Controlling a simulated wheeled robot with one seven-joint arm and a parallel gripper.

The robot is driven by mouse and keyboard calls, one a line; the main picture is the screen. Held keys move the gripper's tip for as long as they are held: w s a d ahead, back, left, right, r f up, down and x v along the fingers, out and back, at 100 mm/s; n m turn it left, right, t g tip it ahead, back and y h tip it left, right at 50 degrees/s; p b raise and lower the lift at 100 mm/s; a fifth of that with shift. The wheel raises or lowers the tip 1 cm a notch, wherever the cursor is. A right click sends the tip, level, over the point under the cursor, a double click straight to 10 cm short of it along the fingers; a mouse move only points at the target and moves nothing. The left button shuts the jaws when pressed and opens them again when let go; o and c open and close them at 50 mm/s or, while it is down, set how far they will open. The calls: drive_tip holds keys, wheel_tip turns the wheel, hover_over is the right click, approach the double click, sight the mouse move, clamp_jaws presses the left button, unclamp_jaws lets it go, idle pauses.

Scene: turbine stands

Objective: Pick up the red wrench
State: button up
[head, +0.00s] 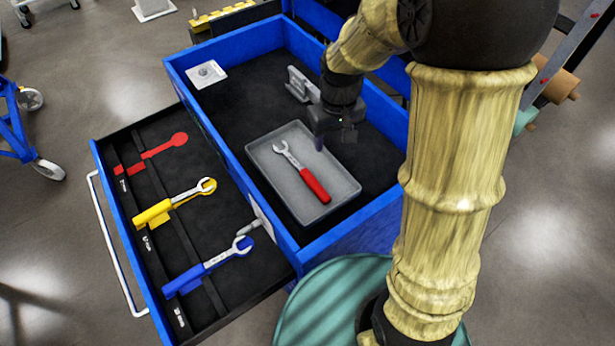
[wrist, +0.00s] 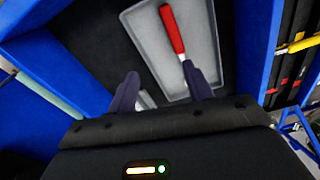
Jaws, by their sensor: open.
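The red wrench (head: 306,175), with a red handle and a silver head, lies in a grey tray (head: 338,201) on the black top of a blue cart. In the wrist view its red handle (wrist: 172,28) points away from my gripper, and its metal head end is partly hidden behind the right finger. My gripper (head: 319,146) is above the back right part of the tray, beside the wrench and apart from it. In the wrist view my gripper (wrist: 162,88) is open, with its two dark fingers apart and nothing held between them.
An open drawer (head: 195,230) at the left holds a yellow wrench (head: 175,202), a blue wrench (head: 207,266) and an empty red wrench-shaped spot (head: 163,146). Blue raised walls (head: 226,160) edge the cart top. A grey metal bracket (head: 300,84) and a light plate (head: 206,74) stand farther back.

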drive_tip(key=n, duration=0.2)
hover_over(307, 174)
drive_tip(key=f, duration=0.1)
drive_tip(key=shift+s+f+g, duration=0.15)
drive_tip(key=shift+f+g, duration=0.05)
drive_tip(key=shift+g, duration=0.2)
wheel_tip(307, 174, down, 12)
drive_tip(key=p, duration=0.2)
drive_tip(key=shift+f+p, duration=0.1)
drive_tip(key=shift+p, duration=0.3)
drive_tip(key=shift+f, duration=0.1)
drive_tip(key=shift+f+p, duration=1.25)
drive_tip(key=shift+f, duration=1.25)
drive_tip(key=shift+c, duration=0.2)
